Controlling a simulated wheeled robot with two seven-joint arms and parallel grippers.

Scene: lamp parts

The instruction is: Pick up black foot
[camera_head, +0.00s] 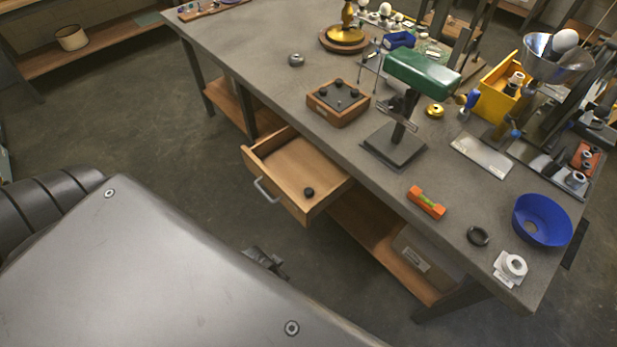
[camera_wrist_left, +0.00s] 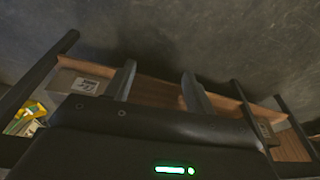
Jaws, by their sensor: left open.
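A small round black foot (camera_head: 309,192) lies inside the open wooden drawer (camera_head: 290,170), near its front right corner. Several similar black feet stand on a wooden box (camera_head: 341,103) on the workbench, above the drawer. My left gripper shows in the left wrist view (camera_wrist_left: 158,88), its two fingers spread apart with nothing between them. In the head view my grey arm covers the lower left and hides most of this gripper. The black foot cannot be made out in the left wrist view. My right gripper does not show.
The workbench (camera_head: 262,62) holds a green-headed lamp (camera_head: 422,72), an orange level (camera_head: 426,203), a blue bowl (camera_head: 542,220) and a black ring (camera_head: 477,235). The drawer juts out over open floor, with its handle (camera_head: 265,190) in front. A lower shelf (camera_head: 375,235) runs beneath.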

